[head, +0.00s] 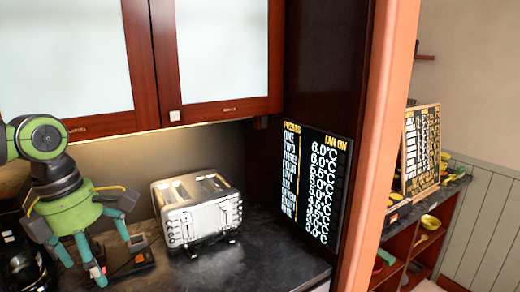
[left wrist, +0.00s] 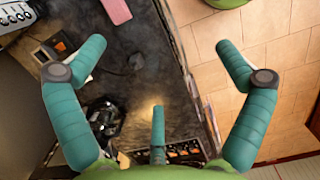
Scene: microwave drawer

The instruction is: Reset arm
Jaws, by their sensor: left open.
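My left gripper (head: 98,258), with a green body and teal fingers, hangs over the counter at the left of the head view. Its fingers are spread with nothing between them. In the left wrist view the open fingers (left wrist: 160,62) frame the dark counter edge and the tiled floor beyond it. In the head view, a dark device with small orange marks (head: 128,262) lies by the fingertips; I cannot tell whether they touch. A dark device with orange buttons (left wrist: 184,150) shows behind the middle finger in the wrist view. My right gripper is not visible.
A silver toaster (head: 200,208) stands on the dark counter (head: 262,258) right of the gripper. Wall cabinets (head: 226,50) hang above. A black menu board (head: 314,178) leans at the right. A dark rounded appliance (head: 22,265) is at far left. Counter in front of the toaster is clear.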

